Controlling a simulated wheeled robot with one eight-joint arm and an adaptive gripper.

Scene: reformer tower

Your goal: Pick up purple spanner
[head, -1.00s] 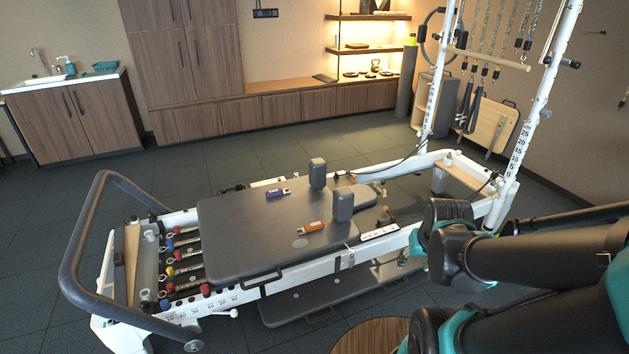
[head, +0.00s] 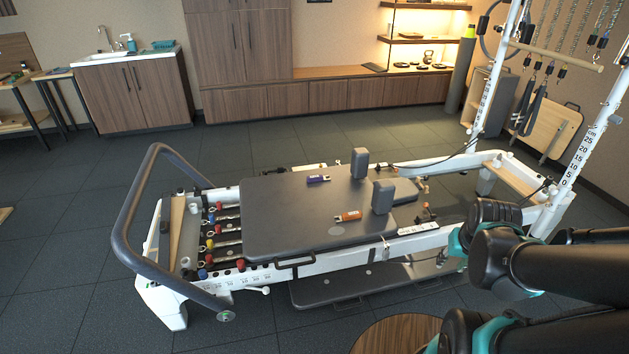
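A small purple thing with a pale end (head: 318,178) lies flat on the dark padded carriage (head: 285,220) of the reformer, towards its far edge. It matches the purple spanner in colour, but is too small for me to make out its exact shape. Nothing touches it. My arm comes in from the right, with black and teal links over the near right side of the reformer, well apart from the purple thing. My gripper's fingers do not show.
An orange thing (head: 348,216) lies nearer on the carriage. Two upright grey shoulder blocks (head: 359,163) (head: 382,197) stand right of these. A curved foot bar (head: 130,215) rises at the left. A round wooden top (head: 397,336) is at the front. Floor (head: 60,255) is clear at left.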

